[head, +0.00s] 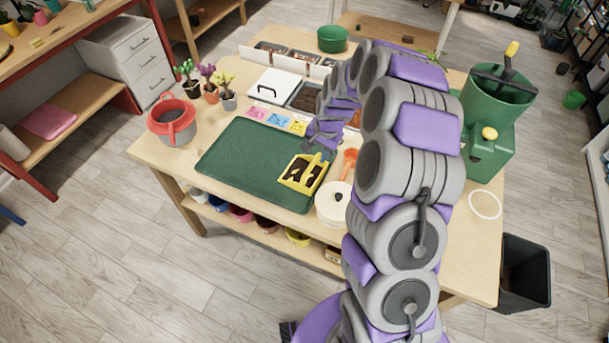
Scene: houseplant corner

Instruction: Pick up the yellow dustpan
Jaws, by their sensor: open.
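The yellow dustpan (312,178) lies on the right part of the dark green mat (245,160) on the wooden table. Dark patches, perhaps soil, show across its pan. My gripper (321,149) points down at the upper right edge of the dustpan, open. The gripper is small in the picture and partly hidden by my arm. I cannot tell whether its fingers touch the dustpan or are around its handle.
A white round container (332,207) and an orange scoop (349,163) are close to the right. A grey and red watering can (173,124) and small potted plants stand left. Colored cards (278,121) and trays lie behind. A green machine (487,140) stands right.

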